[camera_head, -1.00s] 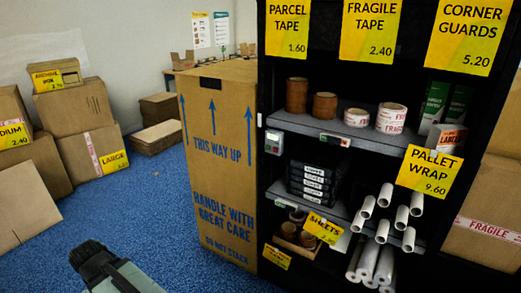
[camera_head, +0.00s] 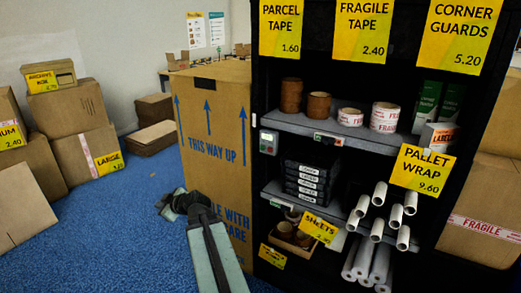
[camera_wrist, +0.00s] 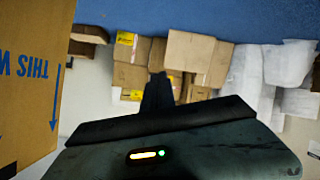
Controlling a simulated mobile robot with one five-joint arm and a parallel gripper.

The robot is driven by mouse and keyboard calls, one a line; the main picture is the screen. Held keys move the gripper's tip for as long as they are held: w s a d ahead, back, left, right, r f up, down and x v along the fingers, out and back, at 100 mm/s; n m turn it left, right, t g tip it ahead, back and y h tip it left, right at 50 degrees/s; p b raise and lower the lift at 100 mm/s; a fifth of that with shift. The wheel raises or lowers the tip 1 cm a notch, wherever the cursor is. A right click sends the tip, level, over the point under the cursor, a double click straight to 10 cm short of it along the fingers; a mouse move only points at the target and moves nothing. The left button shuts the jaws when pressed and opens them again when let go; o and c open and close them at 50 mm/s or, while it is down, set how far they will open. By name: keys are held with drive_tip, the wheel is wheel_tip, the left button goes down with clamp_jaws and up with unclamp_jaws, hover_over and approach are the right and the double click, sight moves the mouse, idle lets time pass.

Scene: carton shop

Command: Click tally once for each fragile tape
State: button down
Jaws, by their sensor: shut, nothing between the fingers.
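White fragile tape with red print stands on the upper shelf: a low roll (camera_head: 350,117) and, right of it, a taller piece (camera_head: 384,117). I cannot tell whether the taller one is a stack. A small grey box with a green display and a red spot, apparently the tally (camera_head: 269,142), is at the left end of that shelf's front edge. My gripper (camera_head: 176,203) is shut and empty, in front of the tall carton, lower left of the tally and apart from it. In the wrist view my gripper (camera_wrist: 158,92) points towards cartons; the tally is not in that view.
The tall carton (camera_head: 215,125) stands just left of the black shelf unit. Brown tape rolls (camera_head: 291,95), black boxes (camera_head: 306,178) and white wrap rolls (camera_head: 378,194) fill the shelves. A small red-and-green device (camera_head: 328,139) sits on the upper shelf edge. Blue floor (camera_head: 110,225) is clear at left.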

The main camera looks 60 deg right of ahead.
sight(262, 148)
drive_tip(key=s+d+r+m+h, duration=0.1)
drive_tip(key=s+d+r+h, duration=0.2)
drive_tip(key=s+d, duration=0.3)
drive_tip(key=s+d+r+m+h, duration=0.1)
drive_tip(key=s+d+r+h, duration=0.2)
drive_tip(key=d, duration=1)
drive_tip(key=s+d+r+m+h, duration=0.1)
drive_tip(key=s+d+r+h, duration=0.2)
drive_tip(key=s+d, duration=0.7)
drive_tip(key=shift+r+h, duration=0.15)
drive_tip(key=shift+h, duration=1.05)
drive_tip(key=shift+s+d, duration=0.1)
drive_tip(key=d, duration=0.8)
drive_tip(key=shift+d, duration=0.35)
drive_tip(key=shift+d, duration=0.1)
drive_tip(key=shift+d, duration=0.3)
